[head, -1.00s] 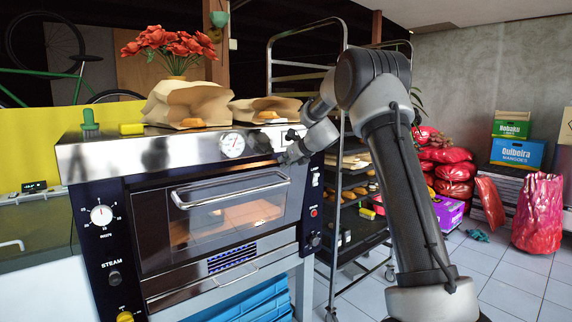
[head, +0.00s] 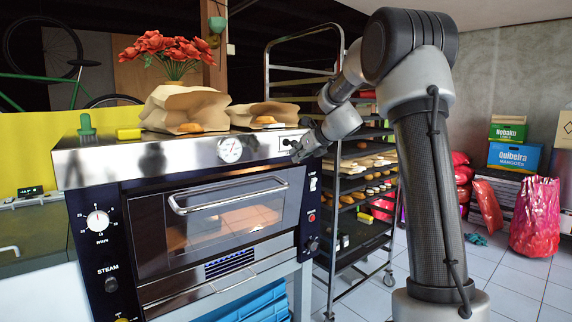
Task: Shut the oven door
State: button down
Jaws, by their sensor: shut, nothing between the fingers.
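The oven (head: 100,164) stands at the left with a steel top and a dark front. Its door (head: 150,232) has a glass window and a curved steel bar handle (head: 228,193) along the top. The door looks upright and about flush with the oven front; I cannot tell whether a small gap is left. Loaf shapes show dimly behind the glass. My gripper (head: 299,152) is shut and empty at the oven's upper right front corner, above and right of the handle's right end. It looks apart from the door; contact with the oven's edge is unclear.
Paper bags of bread (head: 185,112), red flowers (head: 168,48) and a green stamp-like thing (head: 86,125) stand on the oven. A wheeled rack (head: 344,190) with trays of bread is close at its right. Red sacks (head: 535,215) and crates stand at the far right.

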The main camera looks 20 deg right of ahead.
jog(key=s+a+f+n, duration=0.1)
jog(key=s+a, duration=0.3)
jog(key=a, duration=0.3)
jog(key=s+a+f, duration=0.1)
jog(key=s+a, duration=0.4)
jog(key=a, duration=0.2)
jog(key=m, duration=0.1)
send_near(253, 193)
jog(key=w+a+f, duration=0.1)
jog(key=w+a, duration=0.1)
jog(key=w, duration=0.4)
jog(key=w+a, duration=0.1)
jog(key=shift+w+g, duration=0.3)
jog(key=shift+w, duration=0.1)
jog(key=shift+w+r, duration=0.1)
jog(key=shift+w, duration=0.3)
